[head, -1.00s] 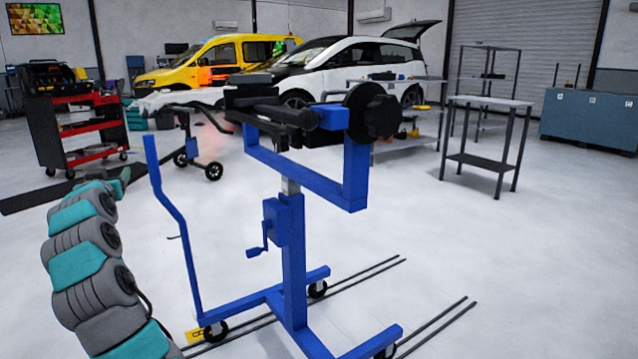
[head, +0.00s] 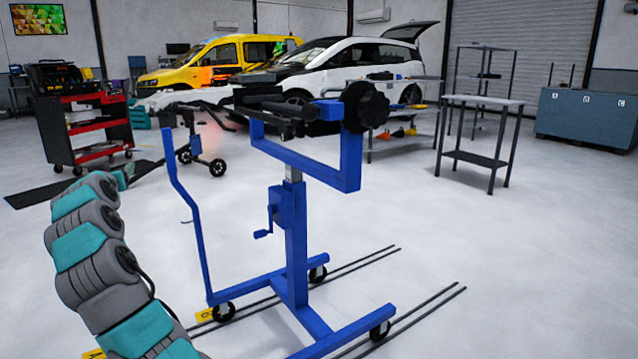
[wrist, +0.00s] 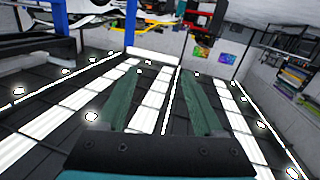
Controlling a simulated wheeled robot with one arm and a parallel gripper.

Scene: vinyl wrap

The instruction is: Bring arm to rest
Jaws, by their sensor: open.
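My arm, grey and teal, rises along the left side of the head view and bends away from me. In the wrist view my gripper (wrist: 165,100) shows two dark green fingers spread well apart. Nothing is between them, so it is open and empty. The wrist view is rolled over, with ceiling lamps and a wall filling much of it. In the head view the gripper end is small at the far end of my arm, and its fingers cannot be made out there.
A blue wheeled stand (head: 296,240) with a crank stands close in front, right of my arm. A red tool cart (head: 95,135) is at the back left. A grey shelf table (head: 480,130) stands at the right. White floor (head: 520,270) is clear at the right.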

